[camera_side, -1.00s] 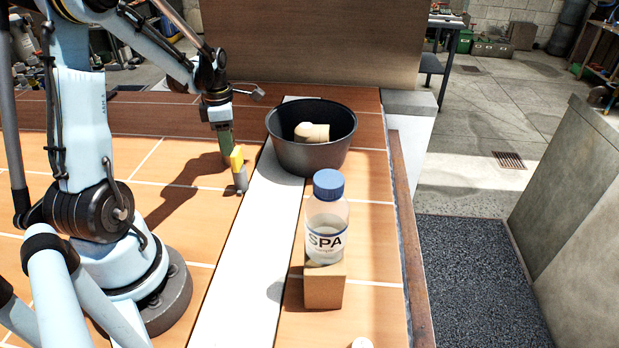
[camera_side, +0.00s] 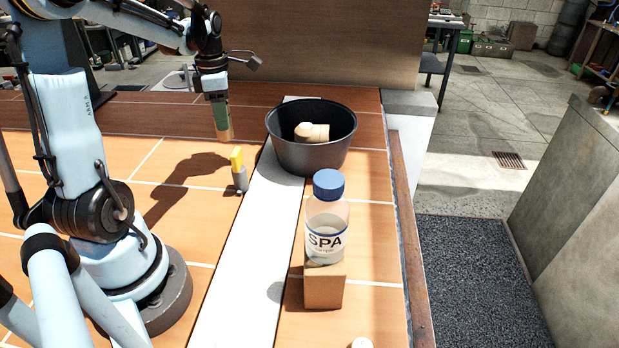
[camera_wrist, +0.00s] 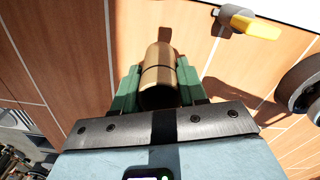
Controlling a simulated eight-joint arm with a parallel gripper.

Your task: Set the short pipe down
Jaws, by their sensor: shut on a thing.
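My gripper (camera_side: 220,112) is up above the tiled bench, left of the black bucket, in the side view. In the wrist view its green fingers (camera_wrist: 156,88) are shut on the short pipe (camera_wrist: 158,70), a tan cylinder with a dark line around it. The pipe's lower end (camera_side: 225,134) shows below the fingers in the side view, clear of the bench. The rest of the pipe is hidden by the fingers there.
The black bucket (camera_side: 318,157) holds a cream pipe fitting (camera_side: 311,132). A yellow-handled valve (camera_side: 238,172) stands left of the white strip (camera_side: 245,265). A SPA bottle (camera_side: 327,215) stands on a cardboard block (camera_side: 324,288). Bench tiles left of the strip are mostly clear.

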